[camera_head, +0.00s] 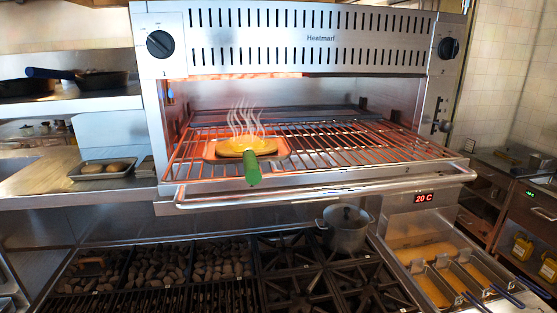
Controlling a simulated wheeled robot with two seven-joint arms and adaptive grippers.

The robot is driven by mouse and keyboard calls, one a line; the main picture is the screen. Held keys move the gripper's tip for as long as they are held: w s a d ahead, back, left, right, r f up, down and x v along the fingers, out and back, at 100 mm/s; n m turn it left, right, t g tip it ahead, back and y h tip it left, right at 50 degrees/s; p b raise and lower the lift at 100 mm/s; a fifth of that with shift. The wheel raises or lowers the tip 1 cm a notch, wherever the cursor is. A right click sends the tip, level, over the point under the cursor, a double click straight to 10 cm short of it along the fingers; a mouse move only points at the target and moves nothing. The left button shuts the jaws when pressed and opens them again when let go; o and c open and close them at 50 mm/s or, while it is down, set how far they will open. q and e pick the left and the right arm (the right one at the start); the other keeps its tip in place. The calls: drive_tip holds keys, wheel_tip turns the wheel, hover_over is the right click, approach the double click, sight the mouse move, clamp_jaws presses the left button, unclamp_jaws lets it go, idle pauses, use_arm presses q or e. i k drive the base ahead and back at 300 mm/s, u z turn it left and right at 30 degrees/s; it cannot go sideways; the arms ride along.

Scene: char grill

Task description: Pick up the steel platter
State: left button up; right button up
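A flat, square-cornered platter (276,148) lies on the wire rack (350,152) of the salamander grill, left of the middle. It looks orange in the heater's glow. Neither of my grippers is in view.
The grill's front rail (320,193) runs below the rack. A lidded pot (345,228) stands on the burners beneath. Fryer baskets (432,287) are at lower right. A small metal tray (105,169) with round items sits on the left counter. A pan (88,79) is on the shelf above.

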sight(253, 176)
drive_tip(key=z, duration=2.25)
drive_tip(key=k, duration=1.05)
drive_tip(key=u, duration=2.1)
